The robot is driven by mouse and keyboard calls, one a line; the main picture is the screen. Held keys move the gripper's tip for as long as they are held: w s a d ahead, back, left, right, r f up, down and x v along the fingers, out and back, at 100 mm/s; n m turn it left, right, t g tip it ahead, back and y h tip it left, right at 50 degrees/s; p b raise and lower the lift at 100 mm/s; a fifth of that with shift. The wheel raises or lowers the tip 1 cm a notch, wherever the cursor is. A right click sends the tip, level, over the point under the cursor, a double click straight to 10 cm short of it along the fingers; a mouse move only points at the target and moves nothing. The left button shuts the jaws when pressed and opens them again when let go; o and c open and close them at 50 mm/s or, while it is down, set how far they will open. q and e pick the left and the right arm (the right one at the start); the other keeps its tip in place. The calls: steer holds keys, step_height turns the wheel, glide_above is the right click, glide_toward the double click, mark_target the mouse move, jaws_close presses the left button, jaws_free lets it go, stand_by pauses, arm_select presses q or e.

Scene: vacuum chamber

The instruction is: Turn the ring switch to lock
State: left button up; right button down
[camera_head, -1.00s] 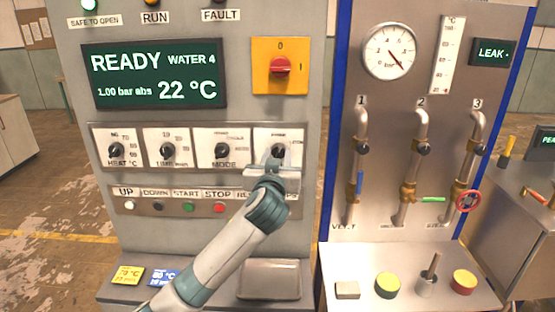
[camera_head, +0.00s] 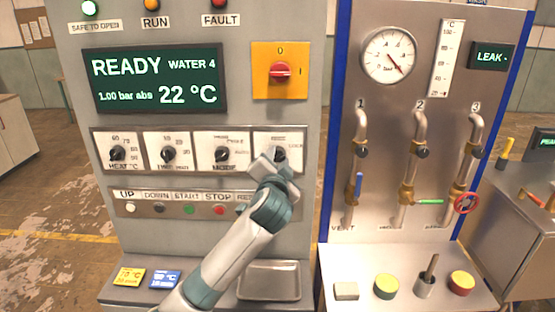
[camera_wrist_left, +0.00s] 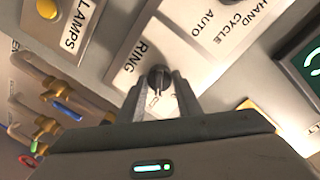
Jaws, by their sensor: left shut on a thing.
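The ring switch (camera_head: 279,152) is a small black knob on the rightmost white plate of the control cabinet's knob row. In the left wrist view its dark knob (camera_wrist_left: 159,77) stands beside the printed word RING. My left gripper (camera_head: 274,166) is at this knob, and its jaw is tilted in the head view. In the left wrist view the two fingers of my left gripper (camera_wrist_left: 161,92) are shut on the knob, one on each side. The fingers and hand hide part of the plate, and its position labels are not clearly readable. My right gripper is in neither current view.
The MODE knob (camera_head: 222,154) sits just left of the ring switch. A row of push buttons runs below, partly covered by my left arm. A red rotary switch (camera_head: 281,72) is above. A metal tray (camera_head: 269,281) lies below. Pipes and valves (camera_head: 408,190) stand right.

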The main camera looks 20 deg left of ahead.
arm_select(q)
steer(key=shift+m, duration=0.3)
steer(key=o, duration=1)
steer(key=shift+o, duration=0.2)
steer(key=shift+s, duration=0.15)
steer(key=shift+s+d+b, duration=0.2)
steer(key=shift+s+b, duration=0.2)
steer(key=shift+s, duration=0.1)
steer(key=b+v, duration=0.5)
steer(key=v, duration=1.1)
steer(key=shift+b, duration=0.35)
steer(key=shift+f, duration=0.15)
